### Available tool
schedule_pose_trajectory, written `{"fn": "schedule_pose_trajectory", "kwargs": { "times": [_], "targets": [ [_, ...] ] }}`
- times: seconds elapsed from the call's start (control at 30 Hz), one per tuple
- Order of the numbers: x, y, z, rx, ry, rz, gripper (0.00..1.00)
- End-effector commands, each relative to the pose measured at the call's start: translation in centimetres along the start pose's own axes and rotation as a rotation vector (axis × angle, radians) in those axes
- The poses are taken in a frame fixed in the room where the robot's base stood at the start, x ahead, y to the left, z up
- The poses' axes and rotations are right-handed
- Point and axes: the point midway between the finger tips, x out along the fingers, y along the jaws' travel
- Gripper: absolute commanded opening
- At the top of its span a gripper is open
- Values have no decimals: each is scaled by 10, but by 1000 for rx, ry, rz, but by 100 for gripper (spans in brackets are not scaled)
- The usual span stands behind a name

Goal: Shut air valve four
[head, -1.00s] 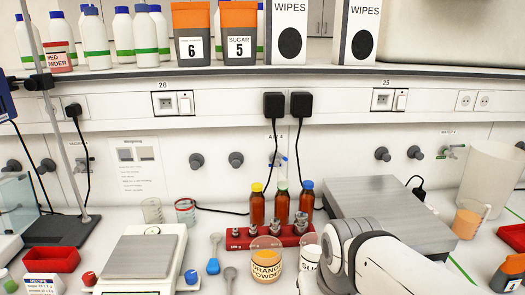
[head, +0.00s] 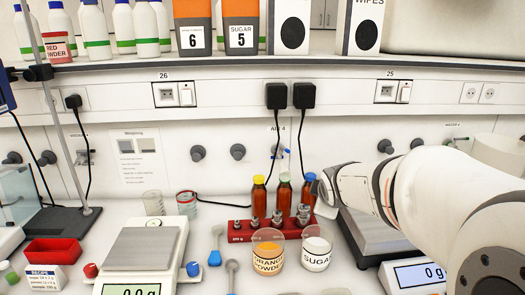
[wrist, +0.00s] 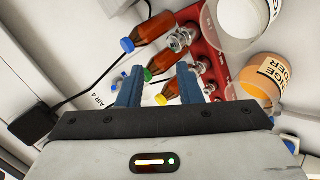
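The air valve four (head: 279,152) is on the back wall under the "Air 4" label, with a small blue handle. It is partly covered by a hanging black cable. In the wrist view the "AIR 4" label (wrist: 100,103) and a bit of the blue valve (wrist: 117,81) show just left of my gripper's left finger. My gripper (wrist: 159,84) is open and empty, its two blue fingers apart. In the head view its end (head: 325,188) is right of and below the valve, by the bottles; its fingers are hard to make out there.
Bottles with yellow, green and blue caps (head: 258,196) stand behind a red weight rack (head: 240,232), below the valve. Orange powder (head: 267,256) and sugar jars (head: 316,255) stand in front. Two black plugs (head: 276,96) hang cables near the valve. A scale (head: 140,250) is at left.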

Motion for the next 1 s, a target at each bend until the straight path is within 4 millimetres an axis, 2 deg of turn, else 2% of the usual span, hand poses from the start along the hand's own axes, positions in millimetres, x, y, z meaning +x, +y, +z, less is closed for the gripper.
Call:
{"fn": "schedule_pose_trajectory", "kwargs": {
  "times": [0.03,0.13,0.3,0.4,0.6,0.7,1.0],
  "targets": [
    [19,16,-6,-123,26,50,32],
    [49,50,-20,-393,69,177,32],
    [96,91,-50,-868,141,400,32],
    [120,107,-66,-1128,154,548,32],
    [153,118,-90,-1527,145,826,32],
    [161,118,-97,-1644,132,926,32],
    [175,125,-114,-1743,116,1019,32]
  ]
}}
